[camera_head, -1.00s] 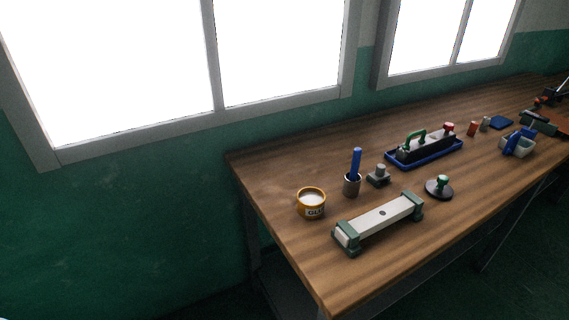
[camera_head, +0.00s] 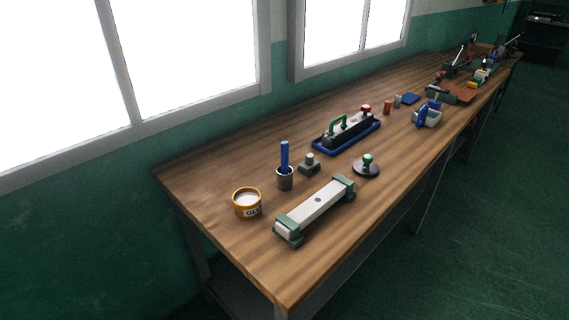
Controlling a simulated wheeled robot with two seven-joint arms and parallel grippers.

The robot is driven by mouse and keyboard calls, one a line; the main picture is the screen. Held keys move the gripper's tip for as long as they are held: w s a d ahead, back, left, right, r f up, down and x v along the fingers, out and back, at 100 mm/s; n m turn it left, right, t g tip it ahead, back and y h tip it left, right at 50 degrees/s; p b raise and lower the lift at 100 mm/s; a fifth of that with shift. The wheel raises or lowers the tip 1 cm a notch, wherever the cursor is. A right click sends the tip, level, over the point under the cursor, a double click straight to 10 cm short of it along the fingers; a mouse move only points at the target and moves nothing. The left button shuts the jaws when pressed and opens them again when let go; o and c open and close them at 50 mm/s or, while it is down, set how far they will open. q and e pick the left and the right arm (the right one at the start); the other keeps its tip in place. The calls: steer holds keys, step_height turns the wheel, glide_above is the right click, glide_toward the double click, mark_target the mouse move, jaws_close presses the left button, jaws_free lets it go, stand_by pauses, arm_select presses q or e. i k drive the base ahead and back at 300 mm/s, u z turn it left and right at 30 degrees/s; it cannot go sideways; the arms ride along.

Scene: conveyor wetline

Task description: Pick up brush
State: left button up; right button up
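A blue upright handle (camera_head: 284,156) stands in a small grey cup (camera_head: 285,180) near the left end of the workbench. It may be the brush; its lower end is hidden inside the cup. Another blue object (camera_head: 422,116), possibly a brush too, leans at a pale grey container (camera_head: 433,119) farther along the bench; its shape is too small to tell. Neither of my grippers is in view.
The long wooden bench (camera_head: 205,181) runs along the wall under windows. Near the cup are an orange-rimmed tin (camera_head: 247,203), a long pale block with green ends (camera_head: 316,207), a small grey block (camera_head: 310,166), a round dark-based tool (camera_head: 366,167) and a blue tray (camera_head: 322,146).

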mark_target(284, 145)
steer(key=u, duration=2)
steer(key=i, duration=1.35)
steer(key=z, duration=4.1)
